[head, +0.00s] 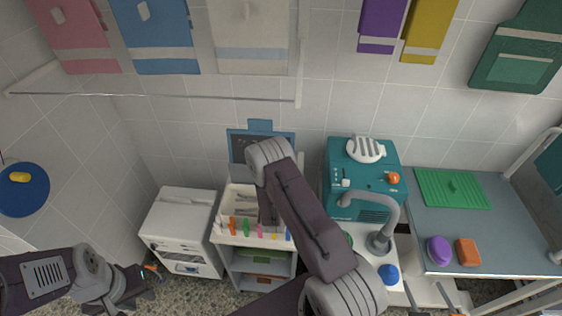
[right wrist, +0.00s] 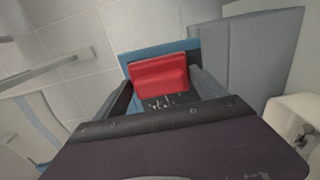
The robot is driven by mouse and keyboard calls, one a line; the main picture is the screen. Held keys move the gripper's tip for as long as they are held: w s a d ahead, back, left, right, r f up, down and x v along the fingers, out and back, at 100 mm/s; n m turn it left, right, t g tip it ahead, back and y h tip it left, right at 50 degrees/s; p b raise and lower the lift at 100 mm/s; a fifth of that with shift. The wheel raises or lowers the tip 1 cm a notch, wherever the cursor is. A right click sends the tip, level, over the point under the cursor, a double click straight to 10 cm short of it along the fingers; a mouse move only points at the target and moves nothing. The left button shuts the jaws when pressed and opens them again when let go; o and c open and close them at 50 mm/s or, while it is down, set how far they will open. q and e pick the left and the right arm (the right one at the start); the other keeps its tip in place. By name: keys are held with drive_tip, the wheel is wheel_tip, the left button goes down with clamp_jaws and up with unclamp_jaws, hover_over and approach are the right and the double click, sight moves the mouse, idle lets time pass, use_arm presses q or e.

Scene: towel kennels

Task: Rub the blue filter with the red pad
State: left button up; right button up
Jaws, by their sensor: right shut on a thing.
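The red pad (right wrist: 160,78) is between the fingers of my right gripper (right wrist: 162,88), which is shut on it. Behind the pad in the right wrist view is a blue edge (right wrist: 128,58), apparently of the blue filter. In the head view a blue-framed dark panel (head: 234,146), which looks like this filter, stands upright against the wall. My right arm covers part of it and hides the pad. I cannot tell whether pad and filter touch. My left gripper (head: 152,282) is low at the left, open and empty.
A white cart (head: 223,240) with several coloured items stands below the panel, beside a white cabinet (head: 183,222). Towels (head: 155,40) hang above a rail (head: 150,95).

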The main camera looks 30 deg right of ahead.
drive_tip(key=w+a+b, duration=0.2)
drive_tip(key=w+a, duration=0.1)
drive_tip(key=a, duration=0.1)
drive_tip(key=w+a+b, duration=0.2)
drive_tip(key=a+b, duration=0.1)
drive_tip(key=a, duration=0.1)
drive_tip(key=w+a+b, duration=0.3)
drive_tip(key=a, duration=0.1)
drive_tip(key=shift+w+a+f, duration=0.1)
drive_tip(key=shift+w+a, duration=0.2)
drive_tip(key=shift+w+a+b, duration=0.2)
drive_tip(key=shift+a+b, duration=0.1)
drive_tip(key=shift+b, duration=0.1)
drive_tip(key=shift+w+a, duration=0.15)
drive_tip(key=shift+a, duration=0.1)
idle(0.4)
